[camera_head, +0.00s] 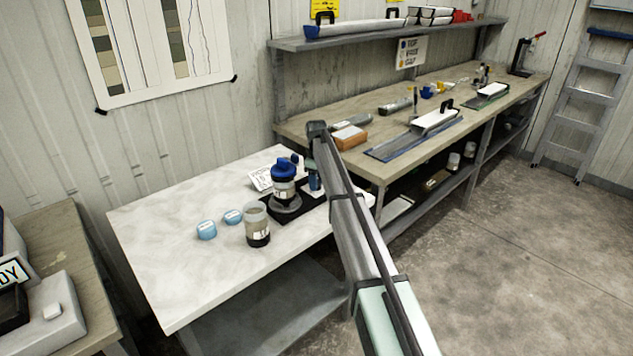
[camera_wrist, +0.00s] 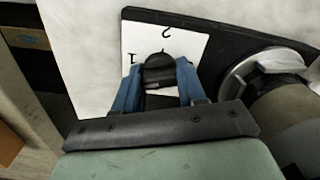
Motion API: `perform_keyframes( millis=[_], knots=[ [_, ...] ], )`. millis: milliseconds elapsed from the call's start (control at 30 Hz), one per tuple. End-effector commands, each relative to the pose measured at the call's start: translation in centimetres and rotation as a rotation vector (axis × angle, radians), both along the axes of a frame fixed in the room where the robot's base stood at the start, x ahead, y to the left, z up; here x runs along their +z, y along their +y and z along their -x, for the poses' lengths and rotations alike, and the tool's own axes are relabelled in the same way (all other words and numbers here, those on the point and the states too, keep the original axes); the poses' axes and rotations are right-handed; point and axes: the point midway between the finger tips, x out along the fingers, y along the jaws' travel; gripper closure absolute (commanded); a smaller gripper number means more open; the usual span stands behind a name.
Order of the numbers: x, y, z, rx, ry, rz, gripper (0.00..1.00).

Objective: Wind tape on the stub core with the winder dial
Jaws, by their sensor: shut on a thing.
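The winder is a black base plate (camera_head: 318,192) on the white table, with a round grey turntable (camera_head: 288,205) on it. The turntable also shows at the right of the wrist view (camera_wrist: 262,68), beside a tan cylinder (camera_wrist: 288,118). My gripper (camera_head: 315,180) is over the plate's right end. In the wrist view its blue fingers (camera_wrist: 159,84) are shut on a black dial (camera_wrist: 158,68), above a white numbered label (camera_wrist: 188,45).
A printed card (camera_head: 262,178) lies behind. The table's left part is clear. A long bench (camera_head: 375,150) stands behind right.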

Motion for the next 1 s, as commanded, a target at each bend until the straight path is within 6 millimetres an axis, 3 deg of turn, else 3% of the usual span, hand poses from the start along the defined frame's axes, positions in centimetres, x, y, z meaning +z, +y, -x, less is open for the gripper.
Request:
perform_keyframes(
  millis=[1000],
  knots=[
    [0.02,0.0,-0.01,-0.966,0.0,0.0,0.9]
  ],
)
